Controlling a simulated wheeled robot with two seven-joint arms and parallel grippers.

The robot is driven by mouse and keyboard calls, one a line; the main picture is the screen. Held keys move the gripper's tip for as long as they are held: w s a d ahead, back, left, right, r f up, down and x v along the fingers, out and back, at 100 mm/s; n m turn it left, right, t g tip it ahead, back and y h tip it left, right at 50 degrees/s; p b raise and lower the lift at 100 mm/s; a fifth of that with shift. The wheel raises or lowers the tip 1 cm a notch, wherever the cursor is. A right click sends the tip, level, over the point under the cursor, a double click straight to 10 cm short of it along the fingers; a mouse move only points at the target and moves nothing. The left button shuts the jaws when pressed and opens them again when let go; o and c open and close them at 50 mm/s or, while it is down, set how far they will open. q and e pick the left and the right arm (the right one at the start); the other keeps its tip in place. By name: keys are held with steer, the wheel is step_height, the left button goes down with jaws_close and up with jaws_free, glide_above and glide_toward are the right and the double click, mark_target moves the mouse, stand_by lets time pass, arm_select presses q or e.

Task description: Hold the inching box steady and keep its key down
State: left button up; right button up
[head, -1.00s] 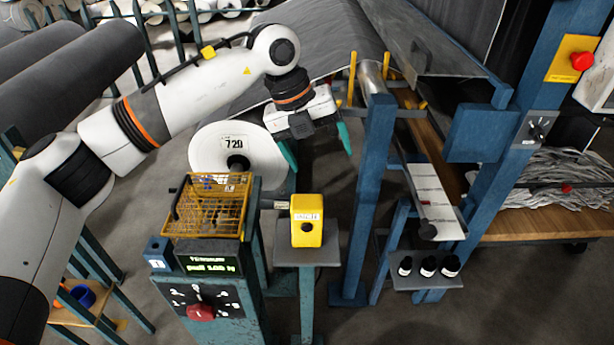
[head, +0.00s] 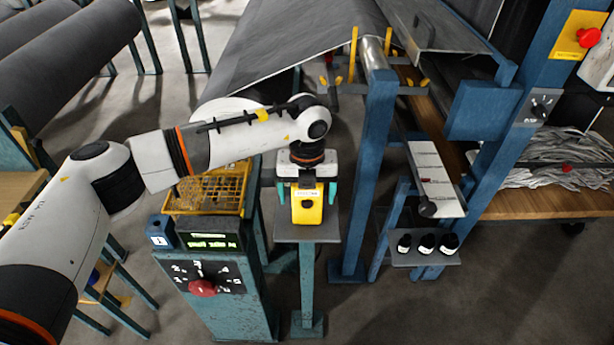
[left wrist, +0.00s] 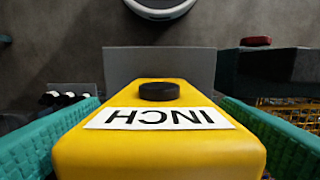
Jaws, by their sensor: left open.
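The yellow inching box (head: 308,213) stands upright on a small grey-topped stand (head: 290,234) in the head view. Its round black key (left wrist: 158,91) sits on its face beyond the INCH label (left wrist: 160,118), clear of any finger. My left gripper (head: 307,192) is at the box, with one teal finger on each side. In the left wrist view the open fingers flank the box (left wrist: 160,160); a narrow gap shows on the right, and I cannot tell whether the left finger touches. My right gripper is not in view.
A blue post (head: 368,180) rises to the right. A shelf with black-capped bottles (head: 427,245) is farther right. Open floor lies in front of the stand.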

arm_select(q)
steer(key=shift+f, duration=0.6)
steer(key=c, duration=1.3)
steer(key=shift+o, duration=0.2)
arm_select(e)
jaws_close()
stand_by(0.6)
